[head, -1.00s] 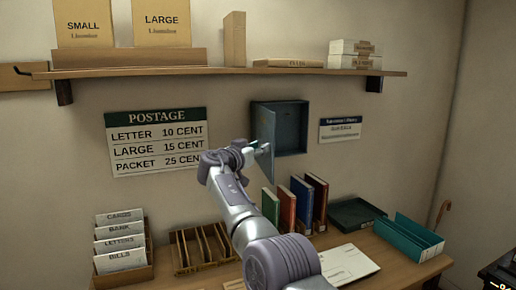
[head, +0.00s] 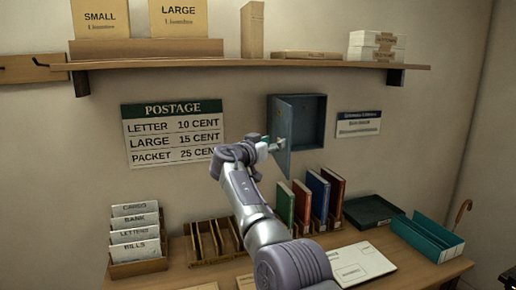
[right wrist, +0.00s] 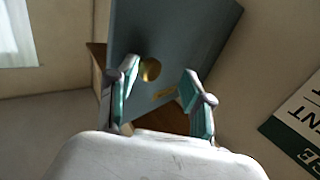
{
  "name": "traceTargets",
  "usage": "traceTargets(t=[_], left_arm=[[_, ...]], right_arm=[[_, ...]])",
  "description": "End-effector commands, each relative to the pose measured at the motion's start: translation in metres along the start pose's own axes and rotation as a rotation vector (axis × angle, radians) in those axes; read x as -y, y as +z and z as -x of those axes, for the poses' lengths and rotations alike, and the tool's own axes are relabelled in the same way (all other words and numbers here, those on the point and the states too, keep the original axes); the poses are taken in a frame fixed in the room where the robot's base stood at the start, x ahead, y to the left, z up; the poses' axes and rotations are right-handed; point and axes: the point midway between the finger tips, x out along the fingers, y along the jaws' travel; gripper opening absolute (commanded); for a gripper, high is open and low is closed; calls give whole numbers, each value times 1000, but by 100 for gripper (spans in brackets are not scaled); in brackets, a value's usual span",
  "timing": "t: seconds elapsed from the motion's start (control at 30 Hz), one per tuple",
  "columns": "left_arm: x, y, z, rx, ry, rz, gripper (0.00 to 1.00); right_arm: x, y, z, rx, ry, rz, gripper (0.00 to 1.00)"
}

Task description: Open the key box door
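The key box (head: 313,122) is a dark grey-green box on the wall, with its inside showing. Its door (head: 281,120) stands swung outward at the box's left side. In the right wrist view the door (right wrist: 180,35) is a grey panel with a round brass knob (right wrist: 150,69) and a small brass plate below it. My right gripper (head: 275,145) is in front of the door's lower part. In the right wrist view its two fingers (right wrist: 160,80) are spread apart, with the knob showing between them near the left finger. They look empty. My left gripper is not in view.
A shelf (head: 235,64) with boxes runs above the key box. Below, the desk (head: 205,276) holds upright books (head: 318,195), a file rack (head: 138,252), a wooden slotted rack (head: 213,240) and a teal tray (head: 427,240). A postage sign (head: 173,132) hangs left.

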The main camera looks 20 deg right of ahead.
Motion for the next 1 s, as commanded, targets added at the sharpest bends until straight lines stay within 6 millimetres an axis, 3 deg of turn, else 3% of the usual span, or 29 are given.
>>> traceTargets(t=[0.53,0.7,1.0], left_arm=[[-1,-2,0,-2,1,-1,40],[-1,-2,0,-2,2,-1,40],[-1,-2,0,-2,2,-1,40]], right_arm=[[-2,-4,96,-6,-2,-4,51],[-2,-5,109,-7,0,-4,51],[-3,-6,111,-8,1,-3,51]])
